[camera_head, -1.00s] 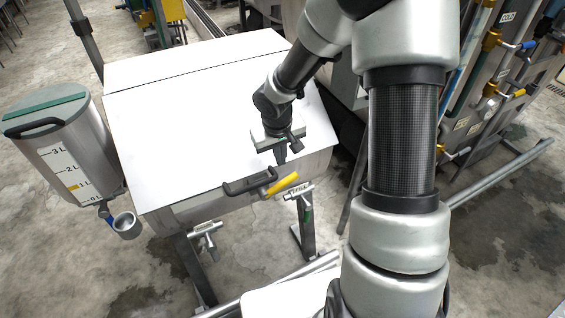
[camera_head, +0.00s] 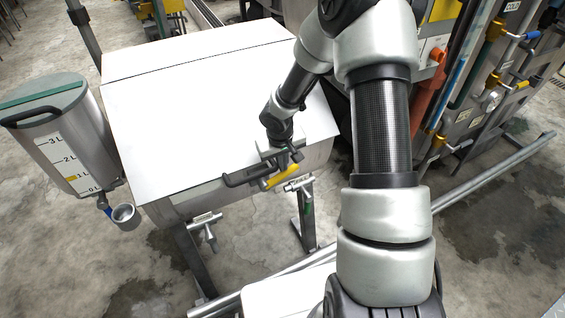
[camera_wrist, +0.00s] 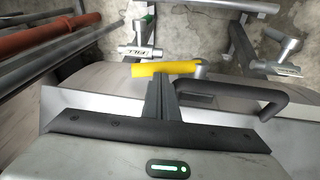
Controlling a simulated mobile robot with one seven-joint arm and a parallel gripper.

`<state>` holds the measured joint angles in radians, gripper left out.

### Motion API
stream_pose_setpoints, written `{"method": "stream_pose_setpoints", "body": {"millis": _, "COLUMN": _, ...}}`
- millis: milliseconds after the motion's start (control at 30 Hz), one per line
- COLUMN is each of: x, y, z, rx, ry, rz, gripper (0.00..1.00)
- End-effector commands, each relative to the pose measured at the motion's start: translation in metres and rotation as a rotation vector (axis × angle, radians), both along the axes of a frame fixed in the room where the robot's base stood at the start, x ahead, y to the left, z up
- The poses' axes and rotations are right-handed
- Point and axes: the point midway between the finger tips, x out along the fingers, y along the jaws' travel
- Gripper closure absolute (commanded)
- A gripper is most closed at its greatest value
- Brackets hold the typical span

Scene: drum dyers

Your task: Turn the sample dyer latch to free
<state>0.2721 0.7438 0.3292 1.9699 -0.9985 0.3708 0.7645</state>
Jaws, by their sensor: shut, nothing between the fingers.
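The sample dyer is a white-lidded metal box (camera_head: 190,110) in the head view, its lid down. Its yellow latch lever (camera_head: 283,177) is on the front face near the right corner, beside a black lid handle (camera_head: 241,175). In the wrist view the yellow latch (camera_wrist: 165,68) lies crosswise just beyond my fingertips, and the black handle (camera_wrist: 245,93) is to the right. My gripper (camera_head: 283,160) is shut and empty, its fingertips (camera_wrist: 160,84) close to the latch. I cannot tell whether they touch it. The latch's pivot is at its right end in the wrist view.
Below the latch is a valve labelled FILL (camera_wrist: 138,50), with another valve (camera_head: 206,222) to its left. A measuring tank (camera_head: 62,140) with a green lid stands left of the dyer. Pipes and valves (camera_head: 490,90) are at the right.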

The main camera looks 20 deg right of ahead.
Motion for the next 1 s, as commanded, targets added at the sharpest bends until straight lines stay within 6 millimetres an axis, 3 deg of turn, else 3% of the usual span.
{"method": "stream_pose_setpoints", "body": {"millis": 267, "x": 0.000, "y": -0.011, "z": -0.001, "rx": 0.110, "ry": 0.029, "rz": -0.008, "gripper": 1.00}}
{"method": "stream_pose_setpoints", "body": {"millis": 367, "x": 0.004, "y": -0.019, "z": -0.026, "rx": 0.134, "ry": 0.027, "rz": -0.004, "gripper": 1.00}}
{"method": "stream_pose_setpoints", "body": {"millis": 467, "x": 0.005, "y": -0.024, "z": -0.032, "rx": 0.131, "ry": 0.026, "rz": -0.001, "gripper": 1.00}}
{"method": "stream_pose_setpoints", "body": {"millis": 867, "x": 0.005, "y": -0.026, "z": -0.030, "rx": 0.131, "ry": 0.026, "rz": 0.000, "gripper": 1.00}}
{"method": "stream_pose_setpoints", "body": {"millis": 1000, "x": 0.006, "y": -0.025, "z": -0.020, "rx": 0.130, "ry": 0.025, "rz": 0.001, "gripper": 1.00}}
